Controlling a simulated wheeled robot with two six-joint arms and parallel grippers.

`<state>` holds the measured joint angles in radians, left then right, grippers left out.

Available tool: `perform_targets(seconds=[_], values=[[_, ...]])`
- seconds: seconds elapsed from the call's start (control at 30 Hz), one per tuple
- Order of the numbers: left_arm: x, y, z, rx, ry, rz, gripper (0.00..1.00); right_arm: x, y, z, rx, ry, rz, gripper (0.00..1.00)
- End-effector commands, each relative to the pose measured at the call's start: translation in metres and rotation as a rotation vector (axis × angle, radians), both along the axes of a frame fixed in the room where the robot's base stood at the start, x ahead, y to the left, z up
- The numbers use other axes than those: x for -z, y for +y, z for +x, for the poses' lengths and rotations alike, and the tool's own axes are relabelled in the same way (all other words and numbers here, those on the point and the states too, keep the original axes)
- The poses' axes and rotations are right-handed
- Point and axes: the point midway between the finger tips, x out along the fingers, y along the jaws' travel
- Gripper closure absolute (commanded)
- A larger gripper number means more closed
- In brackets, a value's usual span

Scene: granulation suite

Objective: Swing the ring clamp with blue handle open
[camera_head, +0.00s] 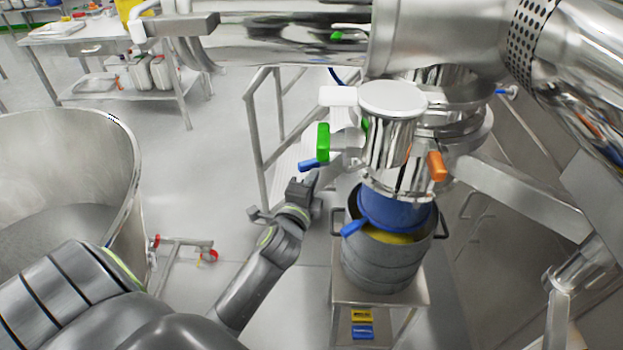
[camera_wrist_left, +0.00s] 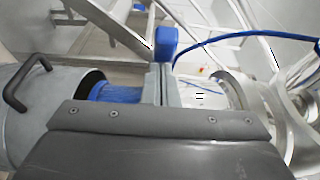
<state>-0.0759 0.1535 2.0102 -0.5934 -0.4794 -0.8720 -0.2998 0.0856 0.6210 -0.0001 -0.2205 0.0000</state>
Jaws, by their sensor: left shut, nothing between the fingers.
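A blue handle (camera_head: 313,165) sticks out left of the steel outlet (camera_head: 390,145), just below a green handle (camera_head: 323,142). How it joins the ring clamp is hard to make out. In the left wrist view the blue handle (camera_wrist_left: 165,42) stands just beyond the fingertips. My left gripper (camera_head: 314,180) is shut and empty, just below the blue handle in the head view. Its fingers (camera_wrist_left: 161,84) are together in the wrist view. Whether they touch the handle I cannot tell. My right gripper is in neither view.
A grey drum (camera_head: 380,265) with a blue sleeve (camera_head: 395,208) and a blue tab (camera_head: 352,228) stands on a steel stand (camera_head: 345,298) under the outlet. An orange handle (camera_head: 437,166) is on its right. A large steel bowl (camera_head: 120,150) stands left.

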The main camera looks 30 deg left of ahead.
Motion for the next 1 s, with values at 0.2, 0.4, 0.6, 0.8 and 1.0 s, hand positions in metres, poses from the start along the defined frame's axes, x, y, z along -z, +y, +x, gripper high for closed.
perform_targets(seconds=[0.2,0.4,0.6,0.8,1.0], values=[[0.001,0.014,0.008,0.002,0.001,0.006,1.00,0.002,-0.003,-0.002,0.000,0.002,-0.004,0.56],[0.000,0.043,0.024,0.000,0.000,0.006,1.00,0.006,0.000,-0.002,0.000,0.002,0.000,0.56],[0.000,0.062,0.037,-0.001,0.000,0.002,1.00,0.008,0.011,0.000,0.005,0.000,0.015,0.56],[-0.002,0.064,0.039,-0.002,-0.003,0.004,1.00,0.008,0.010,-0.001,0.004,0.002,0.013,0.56],[-0.004,0.065,0.039,-0.003,-0.004,0.007,1.00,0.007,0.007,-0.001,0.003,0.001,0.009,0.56]])
